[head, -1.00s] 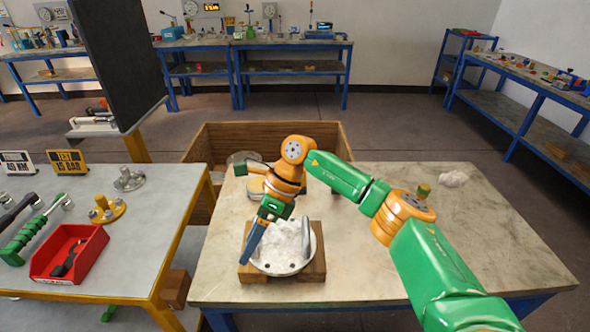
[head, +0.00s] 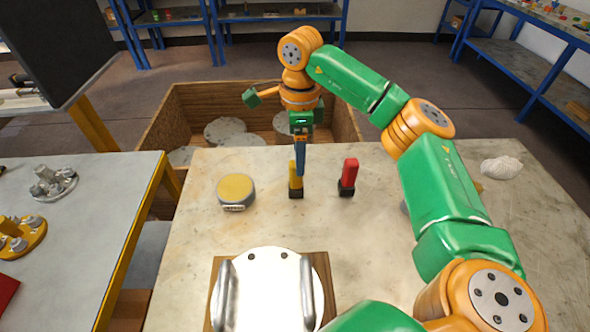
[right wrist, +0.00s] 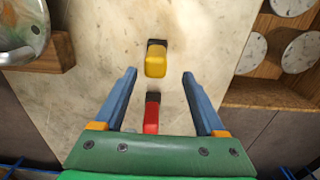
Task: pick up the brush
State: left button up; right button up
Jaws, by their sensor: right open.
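Two small upright things with black bases stand on the stone-topped table: one with a yellow handle (head: 293,182), one with a red handle (head: 350,172). Either may be the brush; I cannot tell which. My right gripper (head: 300,165) is open, pointing down at the yellow-handled thing and partly covering it. In the right wrist view, the yellow handle (right wrist: 156,60) lies just beyond the gap between the fingertips of the open gripper (right wrist: 159,75). The red handle (right wrist: 151,118) shows between the fingers, nearer the palm. Neither is held. My left gripper is not in view.
A round yellow-topped tin (head: 236,190) stands left of the handles. A white flanged vessel with two metal handles (head: 265,290) sits on a wooden block in front. A wooden crate (head: 180,110) with round discs is behind. A crumpled white cloth (head: 501,168) lies at right.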

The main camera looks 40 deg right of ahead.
aim_at(296, 179)
jog(key=f, duration=0.3)
jog(key=a+f+p, duration=0.1)
jog(key=f, duration=0.1)
jog(key=shift+s+f, duration=0.2)
jog(key=shift+s, duration=0.05)
jog(key=shift+w+f, duration=0.15)
jog(key=shift+f, duration=0.25)
grip_shut()
